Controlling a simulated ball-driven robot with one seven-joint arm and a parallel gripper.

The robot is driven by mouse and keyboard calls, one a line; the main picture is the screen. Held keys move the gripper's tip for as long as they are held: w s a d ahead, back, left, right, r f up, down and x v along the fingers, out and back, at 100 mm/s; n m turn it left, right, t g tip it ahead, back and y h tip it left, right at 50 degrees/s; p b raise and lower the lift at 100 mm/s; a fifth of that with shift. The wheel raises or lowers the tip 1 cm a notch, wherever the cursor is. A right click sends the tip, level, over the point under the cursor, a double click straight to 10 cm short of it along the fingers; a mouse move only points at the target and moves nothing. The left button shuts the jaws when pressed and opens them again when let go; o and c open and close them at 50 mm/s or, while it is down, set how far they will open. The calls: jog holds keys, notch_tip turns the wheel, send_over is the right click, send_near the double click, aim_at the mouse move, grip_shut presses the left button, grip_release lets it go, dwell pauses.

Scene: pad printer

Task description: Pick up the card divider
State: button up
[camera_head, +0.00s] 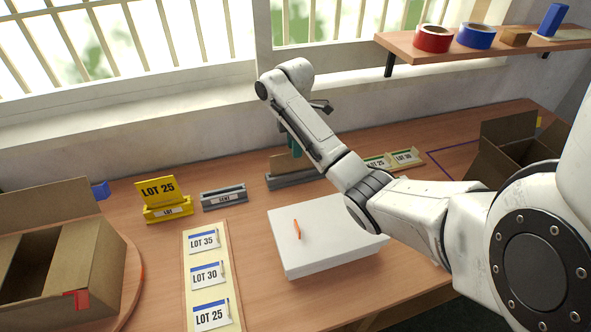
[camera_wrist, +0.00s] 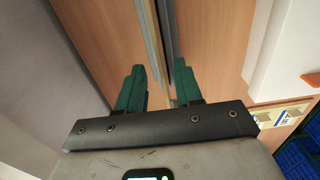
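A brown card divider (camera_head: 281,164) stands upright in a long grey slotted holder (camera_head: 282,183) toward the back middle of the table. My gripper (camera_head: 295,147) is above it, its green fingers pointing down, with the arm partly covering the holder's right end. In the wrist view, my gripper (camera_wrist: 159,76) is open, with a clear gap between its two green fingers. A thin tan edge, apparently the divider (camera_wrist: 151,40), and a grey strip, apparently the holder (camera_wrist: 168,40), run toward this gap. I see no contact between the fingers and the divider.
A white box (camera_head: 320,245) with an orange item stands in front. A yellow LOT 25 stand (camera_head: 158,200) and a smaller grey holder (camera_head: 223,197) are to the left. Lot cards (camera_head: 405,157) lie right. Open cardboard boxes stand at both sides; a shelf (camera_head: 480,48) hangs at upper right.

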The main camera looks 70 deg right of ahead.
aim_at(297, 161)
jog(key=shift+s+d+f, duration=0.1)
jog(key=shift+f, duration=1.55)
jog(key=shift+s+d+f, duration=0.1)
jog(key=shift+f, duration=1.5)
jog(key=shift+a, duration=0.1)
grip_shut()
